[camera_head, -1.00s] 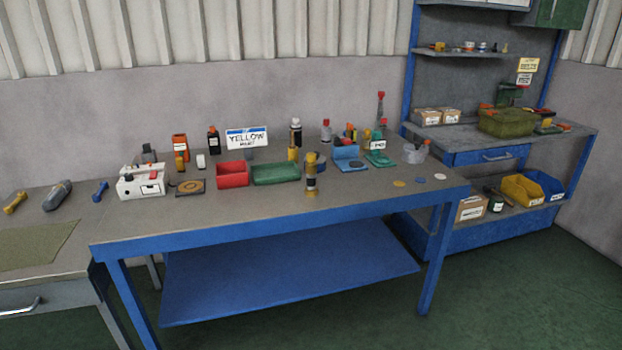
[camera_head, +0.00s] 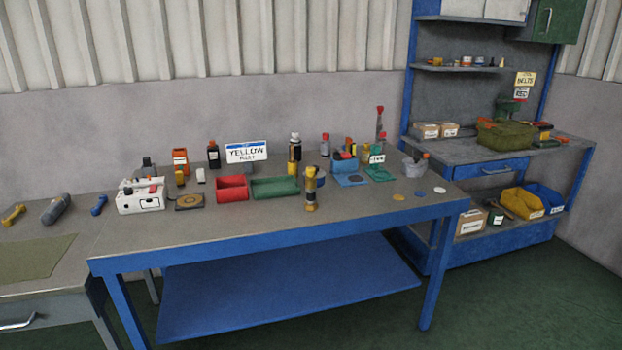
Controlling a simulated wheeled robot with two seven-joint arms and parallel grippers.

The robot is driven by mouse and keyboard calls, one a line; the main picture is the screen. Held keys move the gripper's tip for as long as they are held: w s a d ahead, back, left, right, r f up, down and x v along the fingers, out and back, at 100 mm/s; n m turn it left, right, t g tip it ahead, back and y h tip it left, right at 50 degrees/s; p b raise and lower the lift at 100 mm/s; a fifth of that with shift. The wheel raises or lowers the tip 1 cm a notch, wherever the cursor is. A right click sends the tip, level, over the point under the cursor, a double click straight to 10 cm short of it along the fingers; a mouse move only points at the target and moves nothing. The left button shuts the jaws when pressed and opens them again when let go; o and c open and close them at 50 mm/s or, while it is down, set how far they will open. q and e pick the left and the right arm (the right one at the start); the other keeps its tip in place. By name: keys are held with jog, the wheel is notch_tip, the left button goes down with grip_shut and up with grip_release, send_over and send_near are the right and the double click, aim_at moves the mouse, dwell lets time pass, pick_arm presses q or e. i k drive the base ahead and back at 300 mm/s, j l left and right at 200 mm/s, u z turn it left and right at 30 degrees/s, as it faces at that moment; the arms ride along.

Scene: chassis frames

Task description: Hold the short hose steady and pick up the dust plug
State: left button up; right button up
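An upright dark cylinder with yellow bands (camera_head: 311,188) stands near the middle of the blue-framed bench (camera_head: 260,225); it may be the short hose, but I cannot tell. A small yellow disc (camera_head: 399,197), a blue disc (camera_head: 419,194) and a white disc (camera_head: 439,190) lie at the bench's right front. I cannot tell whether any of these is the dust plug. Neither of my grippers is in view.
A red bin (camera_head: 232,188) and a green bin (camera_head: 275,188) stand mid-bench, before a "YELLOW" sign (camera_head: 246,152). A white box (camera_head: 140,199) is at left. The front strip of the bench is clear.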

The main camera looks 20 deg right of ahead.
aim_at(310, 171)
jog(key=i+l, duration=0.2)
jog(key=i+l+u, duration=0.15)
jog(key=l, duration=0.3)
jog(key=i+l, duration=0.2)
jog(key=l+u, duration=0.05)
jog(key=l, duration=0.05)
